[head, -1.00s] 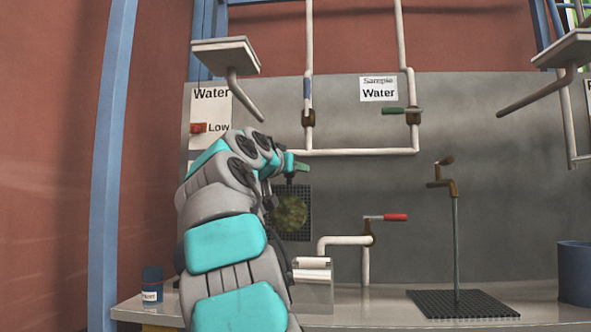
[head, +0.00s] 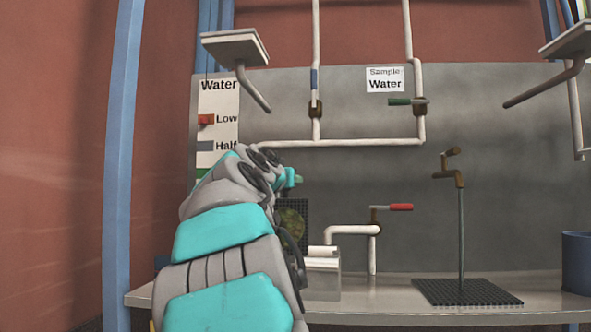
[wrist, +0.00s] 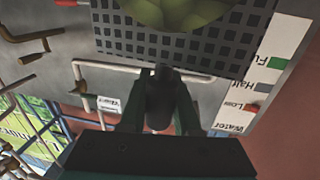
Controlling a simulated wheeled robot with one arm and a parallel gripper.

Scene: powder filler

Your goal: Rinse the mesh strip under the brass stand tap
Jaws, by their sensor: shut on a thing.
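The mesh strip is a dark perforated sheet with a mottled green clump on it. In the head view the strip (head: 304,235) hangs upright beyond my arm, its left part hidden. In the wrist view the strip (wrist: 205,48) fills the top middle. My gripper (wrist: 160,74) is shut on its near edge; in the head view my gripper (head: 290,180) is mostly hidden by my arm. The brass stand tap (head: 461,220) rises on a thin post at the right of the counter, with a bent brass head. The strip is well left of it, apart from it.
A dark ribbed mat (head: 440,290) lies under the stand tap. A white tap with a red handle (head: 401,207) stands between strip and stand tap, beside a pale box (head: 322,280). A blue tub (head: 577,262) is at far right. White pipes (head: 350,142) run along the wall.

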